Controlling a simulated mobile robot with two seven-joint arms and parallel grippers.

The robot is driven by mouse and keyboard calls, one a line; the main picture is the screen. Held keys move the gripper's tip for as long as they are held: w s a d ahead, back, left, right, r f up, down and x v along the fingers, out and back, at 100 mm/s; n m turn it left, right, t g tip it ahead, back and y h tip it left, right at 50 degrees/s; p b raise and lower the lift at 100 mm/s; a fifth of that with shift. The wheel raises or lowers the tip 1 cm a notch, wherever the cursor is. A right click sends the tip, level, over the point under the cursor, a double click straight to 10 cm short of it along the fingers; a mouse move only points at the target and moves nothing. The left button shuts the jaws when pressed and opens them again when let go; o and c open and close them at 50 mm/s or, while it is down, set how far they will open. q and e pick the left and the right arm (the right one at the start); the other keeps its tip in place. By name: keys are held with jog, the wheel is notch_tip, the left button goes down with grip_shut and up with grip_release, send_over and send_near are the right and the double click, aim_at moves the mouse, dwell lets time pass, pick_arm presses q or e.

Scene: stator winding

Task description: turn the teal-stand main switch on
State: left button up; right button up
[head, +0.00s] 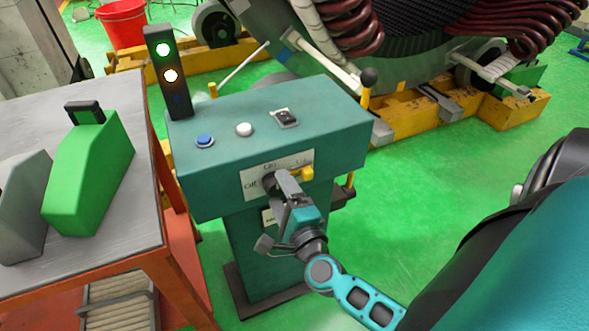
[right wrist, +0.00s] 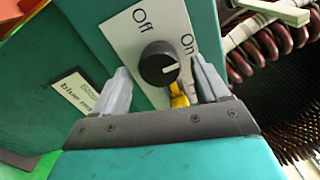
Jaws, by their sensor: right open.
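The teal stand (head: 270,125) has a white switch plate on its front, marked Off and On. In the right wrist view the black round main switch knob (right wrist: 158,64) sits on this plate (right wrist: 125,35). Its white mark points right, toward the On side. My right gripper (head: 282,180) is at the plate and hides most of the knob in the head view. Its fingers (right wrist: 160,75) are open, one on each side of the knob; contact cannot be told. My left gripper is not in view.
A yellow part (head: 300,174) sticks out beside the knob. The stand's top has a blue button (head: 205,141), a white button (head: 244,129) and a small black switch (head: 285,118). The light tower (head: 168,75) shows green and whitish lamps lit. A table (head: 120,225) stands left.

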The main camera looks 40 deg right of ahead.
jog(key=v, duration=1.2)
jog(key=shift+b, duration=0.3)
jog(key=shift+a, duration=0.1)
